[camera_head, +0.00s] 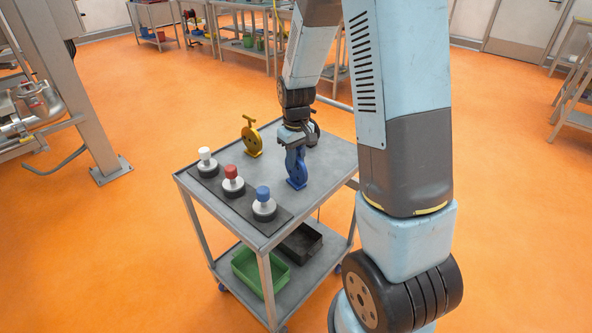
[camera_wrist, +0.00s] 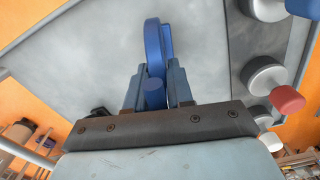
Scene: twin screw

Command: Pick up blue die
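The blue die (camera_head: 296,168) is a flat blue disc-like piece with a handle, standing upright on the grey cart top. My gripper (camera_head: 293,148) points down over it from above. In the wrist view the die (camera_wrist: 153,45) sits between the two fingers of my gripper (camera_wrist: 156,84), its handle end facing the camera. The fingers lie close against both sides with no clear gap, and appear shut on it. The die's lower edge looks at table level; whether it touches the top is hard to tell.
A yellow die (camera_head: 252,138) stands left of the blue one. A dark piece (camera_head: 315,132) is partly hidden behind my gripper. White (camera_head: 206,163), red (camera_head: 232,180) and blue-topped (camera_head: 264,204) knobs line the cart's near-left edge. Green (camera_head: 260,272) and black (camera_head: 301,243) bins sit below.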

